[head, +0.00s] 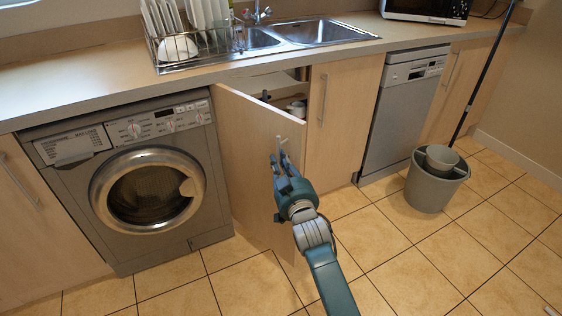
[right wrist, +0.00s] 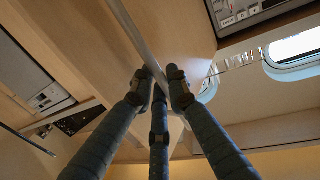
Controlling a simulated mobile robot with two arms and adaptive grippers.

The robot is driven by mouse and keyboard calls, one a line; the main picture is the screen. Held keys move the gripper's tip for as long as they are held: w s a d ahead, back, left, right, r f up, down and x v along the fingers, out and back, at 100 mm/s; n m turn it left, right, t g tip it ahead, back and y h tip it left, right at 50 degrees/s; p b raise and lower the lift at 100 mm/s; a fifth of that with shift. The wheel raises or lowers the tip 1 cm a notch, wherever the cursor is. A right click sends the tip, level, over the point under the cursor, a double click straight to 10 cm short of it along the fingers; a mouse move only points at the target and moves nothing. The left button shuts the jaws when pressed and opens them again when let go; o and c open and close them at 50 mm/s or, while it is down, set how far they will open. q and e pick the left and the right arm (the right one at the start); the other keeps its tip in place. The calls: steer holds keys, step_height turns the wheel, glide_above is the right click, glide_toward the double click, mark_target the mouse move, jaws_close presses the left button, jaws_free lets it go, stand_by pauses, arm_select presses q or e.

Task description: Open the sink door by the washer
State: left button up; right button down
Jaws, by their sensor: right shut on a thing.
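The sink door by the washer (head: 243,125) is a light wood panel, swung partly open, its left side beside the washer (head: 148,185) and its free edge out into the room. My right gripper (head: 281,153) is at its front near the free edge, shut on the door's metal handle. In the right wrist view the gripper's fingers (right wrist: 159,84) close around the long handle bar (right wrist: 138,35), with the door panel (right wrist: 185,28) behind. The lower part of the door is partly hidden by my arm. My left gripper is not in view.
The other sink door (head: 345,110) is closed. A few items (head: 296,107) show inside the cupboard. A dishwasher (head: 405,110) stands to the right, with a grey bucket (head: 430,190) and a leaning pole in front. The tiled floor (head: 400,255) is clear in front.

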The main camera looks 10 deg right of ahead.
steer(key=c, duration=1.8)
jaws_free()
steer(key=shift+o, duration=0.2)
steer(key=s+d, duration=0.1)
steer(key=s, duration=1.1)
steer(key=shift+d, duration=0.15)
